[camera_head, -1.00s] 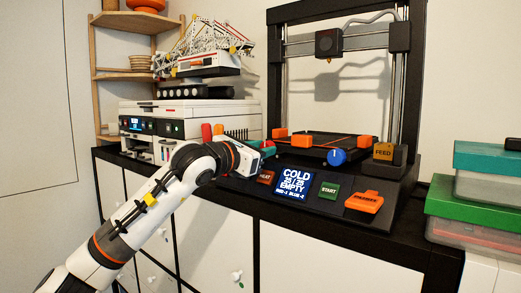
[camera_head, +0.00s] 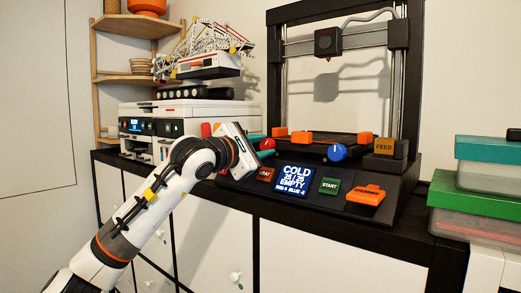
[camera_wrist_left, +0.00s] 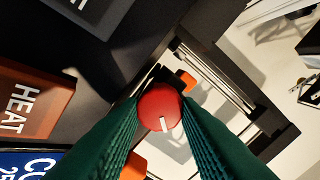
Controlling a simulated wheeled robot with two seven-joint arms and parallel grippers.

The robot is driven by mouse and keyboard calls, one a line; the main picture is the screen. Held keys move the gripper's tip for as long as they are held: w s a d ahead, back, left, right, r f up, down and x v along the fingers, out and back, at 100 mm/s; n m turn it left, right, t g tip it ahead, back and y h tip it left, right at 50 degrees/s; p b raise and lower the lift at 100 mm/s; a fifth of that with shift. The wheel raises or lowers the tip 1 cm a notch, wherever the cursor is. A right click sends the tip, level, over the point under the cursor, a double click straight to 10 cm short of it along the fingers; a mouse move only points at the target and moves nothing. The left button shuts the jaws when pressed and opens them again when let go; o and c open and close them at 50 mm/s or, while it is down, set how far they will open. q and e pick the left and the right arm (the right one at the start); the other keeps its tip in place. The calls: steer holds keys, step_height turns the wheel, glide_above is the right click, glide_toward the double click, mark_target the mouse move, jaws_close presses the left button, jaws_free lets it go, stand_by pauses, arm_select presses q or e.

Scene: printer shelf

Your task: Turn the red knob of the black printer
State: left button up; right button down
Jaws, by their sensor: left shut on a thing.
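The black printer (camera_head: 385,208) stands on the cabinet, with a sloped front panel. Its red knob (camera_head: 267,144) shows in the head view just above my left gripper (camera_head: 266,153). In the left wrist view the red knob (camera_wrist_left: 160,107) sits between the green ribbed fingers of my left gripper (camera_wrist_left: 161,118), which are shut on its sides. The knob's white mark points down and slightly right in that view. A blue knob (camera_head: 337,152) is on the printer's right, apart from the gripper. My right gripper is not in view.
The panel holds a HEAT button (camera_head: 265,174), a lit screen (camera_head: 295,179) reading COLD and EMPTY, a START button (camera_head: 329,186) and an orange part (camera_head: 366,196). A white printer (camera_head: 150,125) stands left. Lidded boxes (camera_head: 478,205) stand right.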

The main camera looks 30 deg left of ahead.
arm_select(q)
steer(key=shift+m, duration=0.4)
steer(key=o, duration=1)
steer(key=shift+f, duration=0.1)
